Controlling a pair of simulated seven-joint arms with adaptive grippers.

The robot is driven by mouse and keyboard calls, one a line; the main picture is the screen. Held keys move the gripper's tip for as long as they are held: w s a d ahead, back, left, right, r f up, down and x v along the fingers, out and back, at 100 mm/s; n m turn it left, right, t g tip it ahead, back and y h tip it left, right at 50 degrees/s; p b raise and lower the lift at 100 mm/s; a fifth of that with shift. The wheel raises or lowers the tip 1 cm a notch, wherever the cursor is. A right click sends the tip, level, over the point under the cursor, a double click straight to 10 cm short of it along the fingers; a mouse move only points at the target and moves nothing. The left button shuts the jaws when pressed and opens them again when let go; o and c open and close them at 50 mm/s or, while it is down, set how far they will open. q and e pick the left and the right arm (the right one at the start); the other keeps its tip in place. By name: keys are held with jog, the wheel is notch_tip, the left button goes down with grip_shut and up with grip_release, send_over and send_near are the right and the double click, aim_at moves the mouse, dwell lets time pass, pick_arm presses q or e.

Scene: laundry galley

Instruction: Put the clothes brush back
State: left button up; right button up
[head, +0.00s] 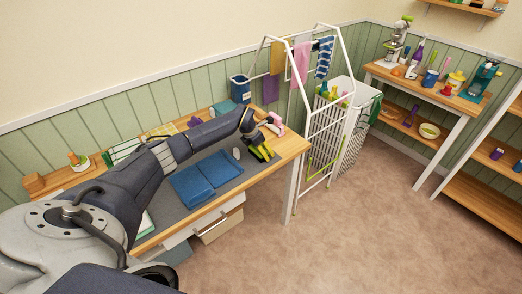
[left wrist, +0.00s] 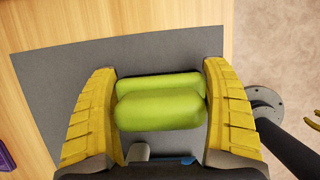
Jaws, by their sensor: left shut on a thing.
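My left gripper (head: 262,152) is over the right end of the wooden table (head: 290,146). It is shut on a lime-green thing with two rounded lobes, which I take for the clothes brush (left wrist: 160,108). In the left wrist view, the brush lies crosswise between the yellow fingers of the left gripper (left wrist: 160,110), with the grey mat (left wrist: 65,75) behind it. I cannot tell whether the brush touches the mat. A yellow piece at the right edge of the left wrist view may be my right gripper (left wrist: 312,118), mostly cut off.
Blue folded cloths (head: 192,186) lie on the mat, with a small white thing (head: 236,153) near the gripper. A pink item (head: 276,122) stands at the table's back right. A blue bin (head: 240,88) is behind. A white drying rack (head: 325,120) stands right of the table.

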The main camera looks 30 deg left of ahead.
pick_arm(q)
jog(key=o, duration=1.1)
jog(key=shift+f, duration=0.15)
